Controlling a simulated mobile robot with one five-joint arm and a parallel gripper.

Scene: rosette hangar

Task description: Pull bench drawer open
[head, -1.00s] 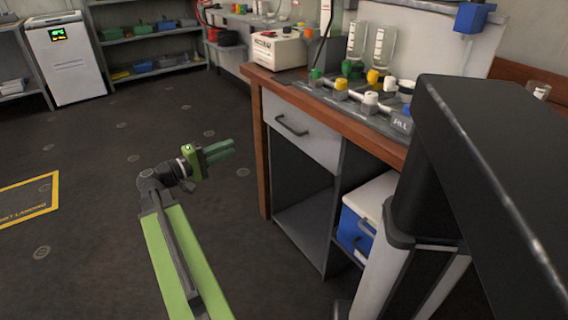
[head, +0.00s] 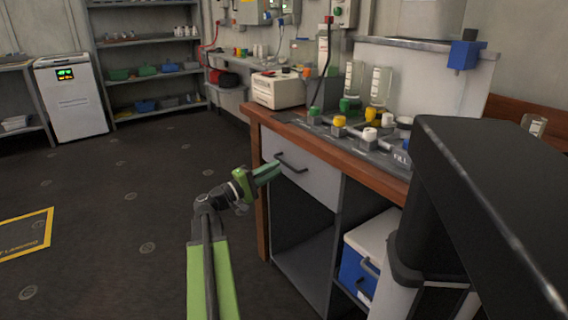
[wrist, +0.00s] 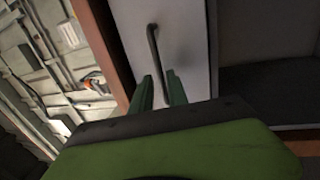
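The bench drawer (head: 316,182) has a pale grey front and sits under the wooden bench top, its front looking flush with the bench. Its dark bar handle (head: 291,163) is on the front. In the wrist view the drawer front (wrist: 185,45) fills the upper middle, and the handle (wrist: 153,45) runs up and down the picture. My gripper (head: 272,169) has green fingers and is just left of the handle in the head view.
The wooden bench (head: 350,150) carries bottles, coloured caps and a white device (head: 279,90). Below the drawer is an open compartment, with a blue and white cooler (head: 362,262) to its right. The floor to the left is clear. A white cabinet (head: 72,98) stands far left.

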